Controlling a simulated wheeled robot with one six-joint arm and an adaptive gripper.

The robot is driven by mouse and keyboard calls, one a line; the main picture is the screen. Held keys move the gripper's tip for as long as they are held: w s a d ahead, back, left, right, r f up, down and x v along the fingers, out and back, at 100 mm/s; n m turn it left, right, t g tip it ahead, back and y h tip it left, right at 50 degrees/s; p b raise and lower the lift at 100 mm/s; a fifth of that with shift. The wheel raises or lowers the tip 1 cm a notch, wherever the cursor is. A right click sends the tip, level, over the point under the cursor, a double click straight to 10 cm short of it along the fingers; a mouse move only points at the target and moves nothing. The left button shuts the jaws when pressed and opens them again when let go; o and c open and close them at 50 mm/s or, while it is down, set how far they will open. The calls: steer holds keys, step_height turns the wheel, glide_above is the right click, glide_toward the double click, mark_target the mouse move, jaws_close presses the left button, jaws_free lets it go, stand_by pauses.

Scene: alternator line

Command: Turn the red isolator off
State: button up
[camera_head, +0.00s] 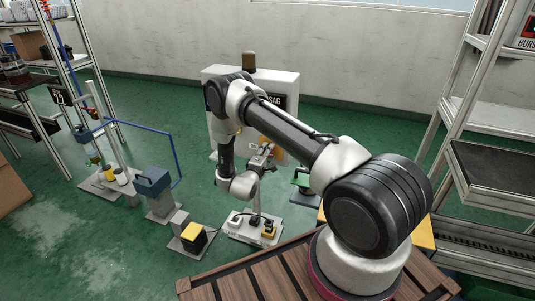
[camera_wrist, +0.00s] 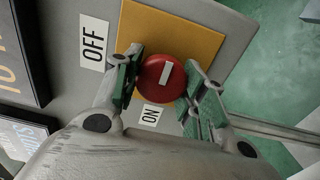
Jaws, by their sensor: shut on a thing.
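The red isolator knob (camera_wrist: 155,81) is round with a white bar on its face, on a yellow plate (camera_wrist: 192,42) on a grey panel. My gripper (camera_wrist: 160,80) has one finger on each side of the knob and is shut on it. The white bar slants from upper right to lower left, roughly along the line to the ON label (camera_wrist: 150,116) below the knob. The OFF label (camera_wrist: 93,44) is at the knob's upper left. In the head view my gripper (camera_head: 264,158) is at the front of the pale cabinet (camera_head: 288,84); the knob is not distinguishable there.
Dark signs (camera_wrist: 20,60) are on the panel at the left of the wrist view. In the head view, a base with yellow parts (camera_head: 240,238) stands on the floor below my gripper. A blue-framed stand (camera_head: 152,182) is at left, metal shelving (camera_head: 455,110) at right. Green floor is open at front left.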

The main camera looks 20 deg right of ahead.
steer(key=o, duration=1)
steer(key=v, duration=1.2)
